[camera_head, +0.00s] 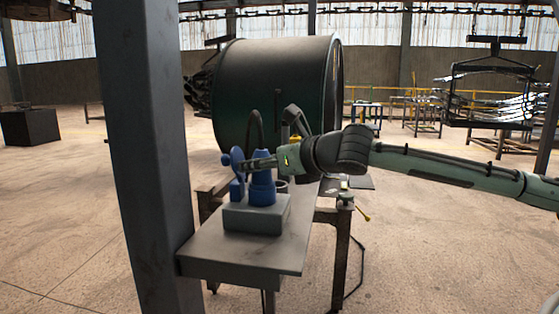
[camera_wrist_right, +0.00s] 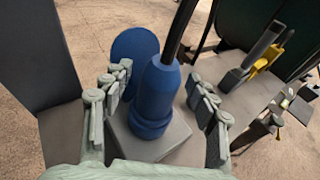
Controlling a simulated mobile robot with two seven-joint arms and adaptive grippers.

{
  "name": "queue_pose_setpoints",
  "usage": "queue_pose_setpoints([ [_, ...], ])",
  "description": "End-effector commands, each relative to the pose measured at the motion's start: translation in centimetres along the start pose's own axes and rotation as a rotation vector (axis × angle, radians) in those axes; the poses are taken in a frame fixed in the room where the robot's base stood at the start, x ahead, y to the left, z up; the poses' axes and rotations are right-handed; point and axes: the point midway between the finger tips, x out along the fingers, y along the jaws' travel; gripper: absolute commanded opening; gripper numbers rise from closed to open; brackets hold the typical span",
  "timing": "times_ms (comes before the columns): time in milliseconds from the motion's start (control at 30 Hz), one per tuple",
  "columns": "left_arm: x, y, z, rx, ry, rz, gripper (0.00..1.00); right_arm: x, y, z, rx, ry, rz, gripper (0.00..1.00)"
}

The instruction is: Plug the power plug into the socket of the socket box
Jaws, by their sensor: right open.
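The grey socket box (camera_head: 257,215) sits on a table, with a blue socket on top and a round blue lid (camera_head: 237,157) open at its left. The blue power plug (camera_head: 263,164) stands upright on the socket; it also shows in the right wrist view (camera_wrist_right: 157,88), with its black cable rising from the top. I cannot tell exactly how deep the plug sits. My right gripper (camera_head: 248,165) is at the plug. In the right wrist view its fingers (camera_wrist_right: 158,82) are spread on both sides of the plug, apart from it. My left gripper is not in view.
The table (camera_head: 225,266) has a bare front part. A grey post (camera_head: 148,180) stands close to its left. A large dark drum (camera_head: 270,90) stands behind. Yellow and grey tools (camera_wrist_right: 265,58) lie behind the box to the right.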

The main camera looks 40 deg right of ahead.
Motion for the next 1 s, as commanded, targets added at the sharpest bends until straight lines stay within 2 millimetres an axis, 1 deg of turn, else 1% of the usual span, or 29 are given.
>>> queue_pose_setpoints([
  [167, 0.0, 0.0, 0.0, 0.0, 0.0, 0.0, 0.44, -1.6, -0.1, 0.0, -0.009, 0.003, -0.005, 0.59],
  [367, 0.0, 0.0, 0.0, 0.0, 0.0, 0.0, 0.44, -4.1, -0.1, 0.1, -0.01, 0.001, -0.004, 0.59],
  [700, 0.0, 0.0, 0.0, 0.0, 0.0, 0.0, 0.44, -9.6, -0.1, 0.1, -0.005, 0.0, -0.004, 0.59],
  [833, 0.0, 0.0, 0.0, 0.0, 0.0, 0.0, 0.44, -10.8, 0.0, 0.1, -0.005, 0.0, -0.001, 0.59],
  [1000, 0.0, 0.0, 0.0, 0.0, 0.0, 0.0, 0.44, -11.5, 0.1, 0.0, -0.001, 0.0, 0.001, 0.59],
])
